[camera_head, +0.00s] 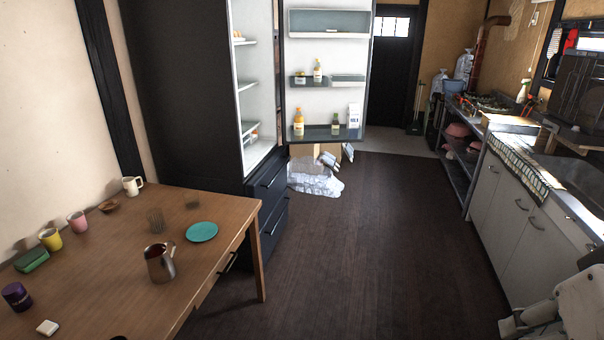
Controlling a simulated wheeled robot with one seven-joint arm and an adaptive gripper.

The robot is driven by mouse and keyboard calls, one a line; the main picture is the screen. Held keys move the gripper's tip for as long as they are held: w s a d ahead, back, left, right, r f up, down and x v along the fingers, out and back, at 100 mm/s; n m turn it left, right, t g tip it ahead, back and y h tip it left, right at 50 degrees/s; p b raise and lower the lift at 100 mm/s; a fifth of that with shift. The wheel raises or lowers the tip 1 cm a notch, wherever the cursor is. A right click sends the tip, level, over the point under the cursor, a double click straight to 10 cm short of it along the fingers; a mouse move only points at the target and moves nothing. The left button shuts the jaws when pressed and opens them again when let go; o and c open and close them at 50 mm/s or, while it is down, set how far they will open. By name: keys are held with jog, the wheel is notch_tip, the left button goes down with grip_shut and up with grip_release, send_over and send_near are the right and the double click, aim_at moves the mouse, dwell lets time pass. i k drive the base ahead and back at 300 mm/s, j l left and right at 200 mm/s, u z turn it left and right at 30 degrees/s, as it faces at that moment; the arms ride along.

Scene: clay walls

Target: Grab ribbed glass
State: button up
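A see-through glass with upright ribs (155,221) stands on the wooden table (108,258), behind the metal pitcher. A second, shorter see-through glass (192,201) stands a little behind it to the right; its surface is too faint to tell whether it is ribbed. My gripper (508,328) is at the bottom right edge, partly cut off, over the floor side by the counter and far from the table. Whether its fingers are open or shut does not show.
Near the glasses are a metal pitcher (160,262), a teal plate (202,232) and a brown bowl (108,206). Several cups (77,221) line the table's left side. An open fridge (258,90) stands behind. The dark floor (380,250) between table and counter (515,225) is clear.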

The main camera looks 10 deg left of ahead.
aim_at(156, 218)
jog(key=i, duration=0.9)
jog(key=i+l, duration=0.15)
jog(key=i, duration=0.75)
jog(key=i+u, duration=0.7)
jog(key=u, duration=0.15)
jog(key=i+l+u, duration=0.1)
jog(key=i+u, duration=0.2)
jog(key=u, duration=0.15)
jog(key=i+u, duration=0.45)
jog(key=u, duration=0.25)
jog(key=i+l+u, duration=0.2)
jog(key=u, duration=0.15)
